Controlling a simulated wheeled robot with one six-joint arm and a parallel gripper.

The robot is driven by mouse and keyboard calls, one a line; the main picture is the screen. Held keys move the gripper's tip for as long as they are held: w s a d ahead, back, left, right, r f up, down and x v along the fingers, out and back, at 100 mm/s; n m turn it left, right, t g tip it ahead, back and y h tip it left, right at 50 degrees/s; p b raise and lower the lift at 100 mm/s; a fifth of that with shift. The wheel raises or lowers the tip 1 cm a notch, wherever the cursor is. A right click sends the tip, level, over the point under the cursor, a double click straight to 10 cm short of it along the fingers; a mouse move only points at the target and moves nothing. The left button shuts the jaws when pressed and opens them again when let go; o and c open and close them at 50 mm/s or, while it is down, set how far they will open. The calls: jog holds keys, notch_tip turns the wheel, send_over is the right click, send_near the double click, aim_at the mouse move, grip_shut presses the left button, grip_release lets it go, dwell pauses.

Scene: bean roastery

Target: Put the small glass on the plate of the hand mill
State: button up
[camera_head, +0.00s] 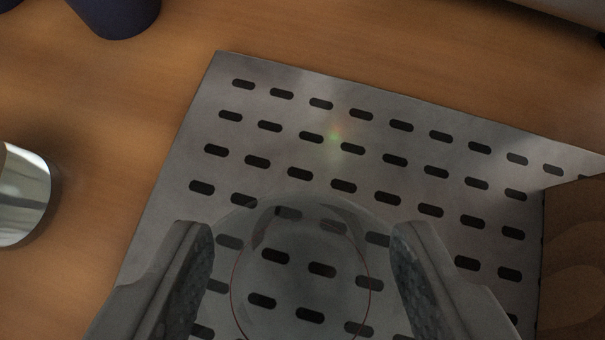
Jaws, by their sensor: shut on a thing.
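My gripper (302,250) is at the bottom of the view, its two fingers on either side of the small glass (300,285). The glass is clear, with a thin reddish line around it, and my gripper is shut on it. Behind the glass is a grey metal plate (330,90) with rows of dark slots, and the slots show through the glass. The glass is over the plate; I cannot tell whether it touches it. The lower part of the plate is hidden by my gripper and cut off by the frame.
A shiny metal cylinder (22,195) stands on the wooden table (90,130) at the left. A dark blue vessel (115,15) is at the top left. A brown wooden block (572,255) stands by the plate's right edge. A grey object (575,8) shows at the top right.

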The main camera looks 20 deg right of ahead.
jog(key=shift+x, duration=0.8)
jog(key=shift+s+f, duration=0.1)
jog(key=shift+f, duration=0.1)
jog(key=shift+f, duration=0.15)
jog(key=o, duration=1.1)
jog(key=shift+r, duration=0.2)
jog(key=v, duration=1.2)
